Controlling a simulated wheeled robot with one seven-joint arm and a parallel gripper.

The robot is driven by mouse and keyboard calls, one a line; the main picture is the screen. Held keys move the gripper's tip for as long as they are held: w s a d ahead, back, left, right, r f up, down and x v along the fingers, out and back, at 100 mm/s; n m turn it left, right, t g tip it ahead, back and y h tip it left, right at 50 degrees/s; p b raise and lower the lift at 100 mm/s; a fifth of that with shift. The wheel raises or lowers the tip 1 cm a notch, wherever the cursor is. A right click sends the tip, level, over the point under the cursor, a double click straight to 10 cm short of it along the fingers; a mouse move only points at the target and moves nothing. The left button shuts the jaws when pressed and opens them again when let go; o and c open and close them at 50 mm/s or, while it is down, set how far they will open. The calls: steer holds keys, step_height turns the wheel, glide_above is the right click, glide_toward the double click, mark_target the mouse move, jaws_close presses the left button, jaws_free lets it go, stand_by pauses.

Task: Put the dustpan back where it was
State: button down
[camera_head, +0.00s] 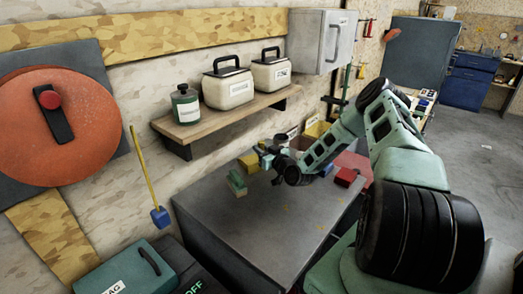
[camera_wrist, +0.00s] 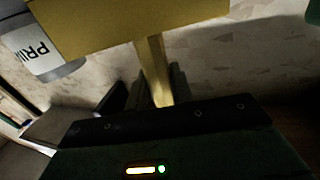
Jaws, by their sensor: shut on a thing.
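My gripper (camera_head: 265,157) is shut on the handle of a yellow dustpan (camera_head: 249,162), above the dark grey bench near the wall. In the wrist view the dustpan's broad yellow body (camera_wrist: 130,22) fills the top. Its narrower handle runs down between the dark fingers of my gripper (camera_wrist: 160,88). The head view shows the dustpan small, so its exact tilt and whether it touches anything are hard to tell.
The dark bench (camera_head: 225,225) holds a green-and-tan block (camera_head: 236,183) and a red box (camera_head: 346,177). A wooden shelf (camera_head: 215,120) with canisters hangs above. A labelled can (camera_wrist: 38,48) is beside the dustpan. A blue-ended yellow stick (camera_head: 159,216) stands left of the bench.

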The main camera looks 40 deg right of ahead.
steer(key=c, duration=1.2)
jaws_free()
steer(key=shift+f, duration=0.1)
steer(key=shift+c, duration=0.2)
